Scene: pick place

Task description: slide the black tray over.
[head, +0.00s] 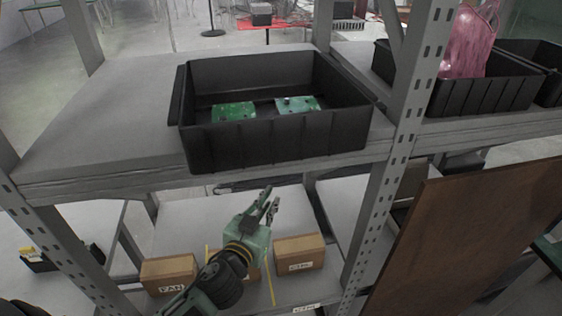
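The black tray (275,143) is a deep open bin on the upper grey shelf (110,120), with its front wall near the shelf's front edge. Two green circuit boards (234,111) lie on its floor. My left gripper (271,197) is below and in front of the tray, lower than the shelf edge, apart from the tray. Its two fingers are spread with a gap between them, and nothing is held. My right gripper is not in view.
The shelf left of the tray is bare. A grey upright post (400,130) stands close to its right. More black bins (485,95), one with a pink bag (468,42), sit beyond it. Cardboard boxes (299,253) are on the lower shelf. A brown panel (475,245) leans right.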

